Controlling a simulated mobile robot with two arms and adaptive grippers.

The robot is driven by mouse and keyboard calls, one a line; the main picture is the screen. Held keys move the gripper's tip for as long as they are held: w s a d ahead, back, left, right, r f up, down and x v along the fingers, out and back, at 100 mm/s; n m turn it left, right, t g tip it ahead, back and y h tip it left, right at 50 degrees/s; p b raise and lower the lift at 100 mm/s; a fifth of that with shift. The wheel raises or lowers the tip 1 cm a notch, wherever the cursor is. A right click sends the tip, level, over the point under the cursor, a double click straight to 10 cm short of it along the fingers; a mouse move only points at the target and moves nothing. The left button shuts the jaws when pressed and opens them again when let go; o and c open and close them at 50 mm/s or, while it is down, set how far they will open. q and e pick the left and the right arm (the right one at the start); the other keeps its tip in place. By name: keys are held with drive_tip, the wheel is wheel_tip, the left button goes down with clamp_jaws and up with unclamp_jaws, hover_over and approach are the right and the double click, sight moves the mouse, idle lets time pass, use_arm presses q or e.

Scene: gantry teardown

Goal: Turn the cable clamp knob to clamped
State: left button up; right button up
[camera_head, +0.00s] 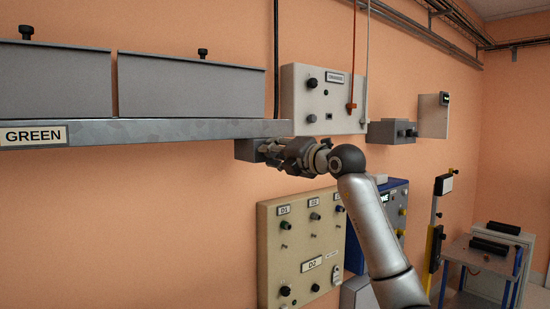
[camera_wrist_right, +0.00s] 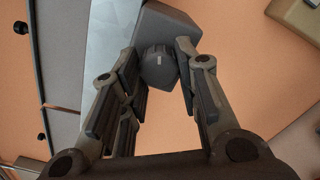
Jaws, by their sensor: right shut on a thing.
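A dark knob (camera_wrist_right: 157,67) with a pale mark line sits on the face of a grey box (camera_wrist_right: 170,22) in the right wrist view. In the head view this box (camera_head: 244,150) is on the wall below the right end of the shelf, and its knob is hidden behind my fingers. My right gripper (camera_head: 270,150) reaches it from the right. In the wrist view its fingers (camera_wrist_right: 160,72) stand on both sides of the knob, shut on it. My left gripper is not in view.
A metal shelf (camera_head: 150,131) with grey bins juts out just above left of my right gripper. A white panel (camera_head: 345,118) with cables is behind it, and a beige panel (camera_head: 275,255) is below. Another grey box (camera_head: 390,131) is to the right.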

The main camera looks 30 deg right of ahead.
drive_tip(key=shift+m, duration=1.9)
drive_tip(key=o, duration=1)
drive_tip(key=s, duration=1.2)
drive_tip(key=shift+d, duration=0.45)
